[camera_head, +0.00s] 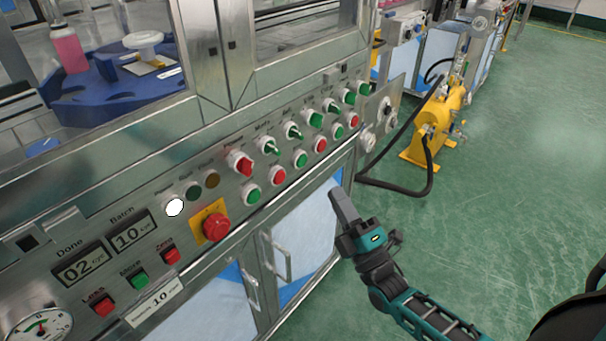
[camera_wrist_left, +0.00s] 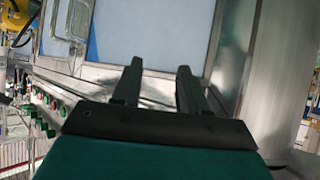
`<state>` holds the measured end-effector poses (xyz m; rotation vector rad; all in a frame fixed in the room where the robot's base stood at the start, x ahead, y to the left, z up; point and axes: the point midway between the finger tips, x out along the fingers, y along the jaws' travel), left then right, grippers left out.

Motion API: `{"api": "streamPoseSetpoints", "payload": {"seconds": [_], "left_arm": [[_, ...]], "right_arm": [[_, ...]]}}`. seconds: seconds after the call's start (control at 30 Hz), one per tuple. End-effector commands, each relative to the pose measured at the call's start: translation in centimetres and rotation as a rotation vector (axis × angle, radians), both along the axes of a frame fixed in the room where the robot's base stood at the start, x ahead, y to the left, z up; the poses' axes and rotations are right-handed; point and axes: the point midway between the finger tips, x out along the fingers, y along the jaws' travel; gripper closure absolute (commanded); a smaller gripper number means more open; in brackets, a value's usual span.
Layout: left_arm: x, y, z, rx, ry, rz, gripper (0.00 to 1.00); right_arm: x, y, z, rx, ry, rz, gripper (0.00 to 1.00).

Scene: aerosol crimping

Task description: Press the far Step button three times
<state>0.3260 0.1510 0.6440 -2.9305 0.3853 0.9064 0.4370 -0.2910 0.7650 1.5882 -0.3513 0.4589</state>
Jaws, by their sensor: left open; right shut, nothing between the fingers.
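The control panel (camera_head: 150,215) carries a lower row of round push buttons, alternately green and red. At its far end are a green button (camera_head: 337,131) and a red button (camera_head: 352,120). The labels are too small to read, so I cannot tell which is the far Step button. My right gripper (camera_head: 341,206) is shut and empty, in front of the cabinet, below and apart from the far buttons. My left gripper (camera_wrist_left: 158,76) is open and empty in the left wrist view, facing a cabinet door; it is not in the head view.
An upper row holds a red switch (camera_head: 240,163) and several green switches. A red emergency button (camera_head: 215,226) sits on a yellow plate. A white lamp (camera_head: 174,207) is lit. Door handles (camera_head: 275,258) stick out below. A yellow machine (camera_head: 428,130) with a black hose stands beyond; green floor is open at right.

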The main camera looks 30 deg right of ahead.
Motion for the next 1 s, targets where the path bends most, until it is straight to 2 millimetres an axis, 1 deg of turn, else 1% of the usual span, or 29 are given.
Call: {"api": "streamPoseSetpoints", "payload": {"seconds": [0.03, 0.1, 0.2, 0.33, 0.63, 0.77, 0.87, 1.0], "left_arm": [[0.1, -0.1, -0.8, -0.002, -0.004, -0.003, 0.57], [0.3, -0.2, -1.1, -0.003, -0.004, -0.005, 0.57], [0.5, -0.2, -1.2, -0.002, -0.007, -0.006, 0.57], [0.7, -0.2, -0.9, -0.003, -0.016, -0.007, 0.57], [0.7, -0.2, -0.8, -0.005, -0.016, -0.008, 0.57], [0.6, -0.2, -1.1, -0.005, -0.013, -0.007, 0.57], [0.4, -0.2, -1.7, -0.005, -0.009, -0.007, 0.57], [0.3, -0.2, -2.9, -0.004, -0.004, -0.006, 0.57]], "right_arm": [[0.1, -0.8, -0.3, -0.048, -0.049, -0.044, 1.0], [0.1, -1.7, 0.1, -0.108, -0.108, -0.104, 1.0], [0.0, -2.6, 0.6, -0.164, -0.166, -0.166, 1.0], [-0.2, -3.1, 1.0, -0.197, -0.2, -0.208, 1.0], [-0.2, -3.2, 1.1, -0.203, -0.203, -0.214, 1.0], [0.1, -3.0, 1.0, -0.202, -0.204, -0.213, 1.0], [0.8, -2.8, 0.9, -0.201, -0.206, -0.212, 1.0], [2.4, -2.1, 0.8, -0.2, -0.206, -0.212, 1.0]]}}
